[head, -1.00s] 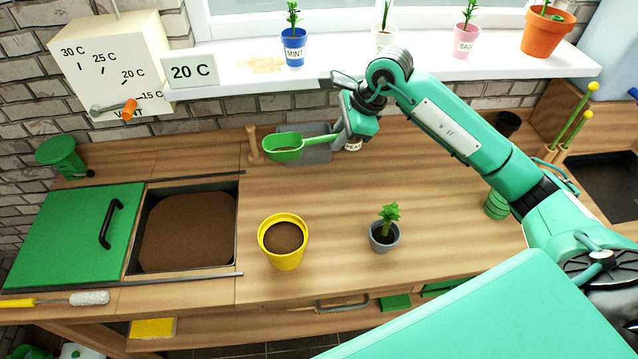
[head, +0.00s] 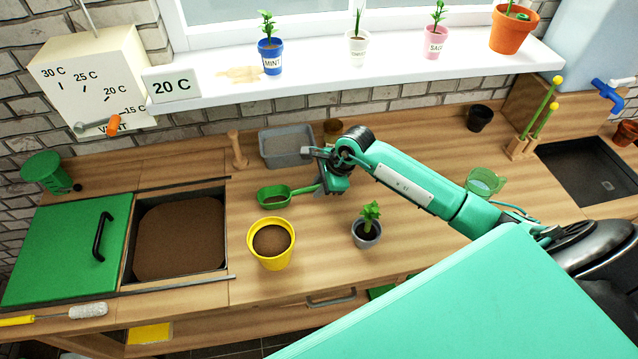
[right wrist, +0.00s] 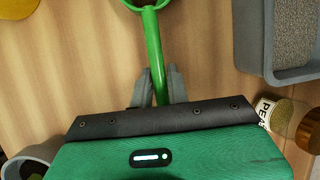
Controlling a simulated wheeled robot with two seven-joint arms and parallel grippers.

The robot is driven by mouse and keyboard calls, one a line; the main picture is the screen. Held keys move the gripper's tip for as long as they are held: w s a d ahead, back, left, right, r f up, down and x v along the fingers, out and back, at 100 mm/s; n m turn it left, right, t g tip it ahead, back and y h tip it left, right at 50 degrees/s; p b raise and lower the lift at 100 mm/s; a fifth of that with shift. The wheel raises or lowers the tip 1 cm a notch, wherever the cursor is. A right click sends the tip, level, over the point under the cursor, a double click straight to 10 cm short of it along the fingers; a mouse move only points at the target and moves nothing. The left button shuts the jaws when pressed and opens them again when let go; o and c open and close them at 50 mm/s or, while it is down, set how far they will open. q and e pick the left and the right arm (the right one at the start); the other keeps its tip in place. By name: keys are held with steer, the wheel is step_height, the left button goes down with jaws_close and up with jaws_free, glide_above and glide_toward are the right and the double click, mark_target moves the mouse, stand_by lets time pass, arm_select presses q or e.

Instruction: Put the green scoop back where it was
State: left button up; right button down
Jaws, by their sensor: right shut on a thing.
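The green scoop (head: 274,195) is in the head view, over the middle of the wooden bench behind the yellow pot. My right gripper (head: 322,182) is shut on its handle. In the right wrist view the green handle (right wrist: 153,50) runs between the two grey fingers of the gripper (right wrist: 157,88). The scoop's bowl points left in the head view and seems to hold a little dark matter. I cannot tell whether the scoop touches the bench. My left gripper is not in view.
A yellow pot of soil (head: 271,262) stands just in front of the scoop, with a grey seedling pot (head: 366,240) to its right. A grey tray (head: 286,160) and a wooden dibber (head: 238,150) stand behind. The soil bin (head: 180,234) is open at left.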

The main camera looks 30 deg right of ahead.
steer(key=shift+f, duration=0.1)
steer(key=shift+f, duration=0.15)
steer(key=c, duration=1.4)
jaws_free()
steer(key=shift+o, duration=0.2)
steer(key=shift+r, duration=0.2)
steer(key=shift+d+r, duration=0.15)
steer(key=shift+r, duration=0.05)
steer(key=b+v, duration=0.3)
steer(key=v, duration=0.8)
steer(key=shift+r, duration=0.25)
